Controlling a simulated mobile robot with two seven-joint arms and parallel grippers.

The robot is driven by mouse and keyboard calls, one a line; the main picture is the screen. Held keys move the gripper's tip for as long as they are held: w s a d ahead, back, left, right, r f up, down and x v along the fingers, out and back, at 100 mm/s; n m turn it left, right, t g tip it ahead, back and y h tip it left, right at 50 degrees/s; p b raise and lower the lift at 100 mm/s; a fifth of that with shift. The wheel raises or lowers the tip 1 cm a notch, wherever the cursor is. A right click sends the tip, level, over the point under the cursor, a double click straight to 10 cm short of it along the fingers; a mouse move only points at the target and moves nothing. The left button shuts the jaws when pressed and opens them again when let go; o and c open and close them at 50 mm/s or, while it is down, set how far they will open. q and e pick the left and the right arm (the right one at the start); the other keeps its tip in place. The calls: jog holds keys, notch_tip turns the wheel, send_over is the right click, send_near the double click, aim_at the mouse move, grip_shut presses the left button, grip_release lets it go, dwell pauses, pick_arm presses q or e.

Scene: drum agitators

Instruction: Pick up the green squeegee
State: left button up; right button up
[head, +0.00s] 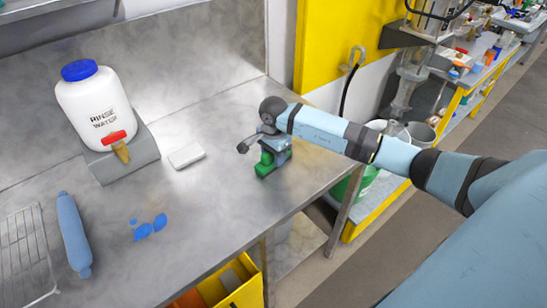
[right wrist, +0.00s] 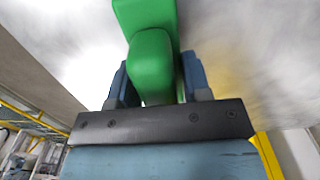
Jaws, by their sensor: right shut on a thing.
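The green squeegee (right wrist: 152,65) is between the two fingers of my right gripper (right wrist: 155,85) in the right wrist view. The fingers sit against its sides. In the head view the green of the squeegee (head: 265,164) shows just below my right gripper (head: 272,152), over the metal table near its right edge. The gripper hides most of the squeegee there. I cannot tell whether the squeegee still touches the table. My left gripper is not in view.
A white rinse water jug (head: 92,105) with a blue cap and red tap stands on a grey block (head: 140,155).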

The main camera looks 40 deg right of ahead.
notch_tip(320, 180, up, 20)
jog(key=b, duration=0.2)
dwell(0.4)
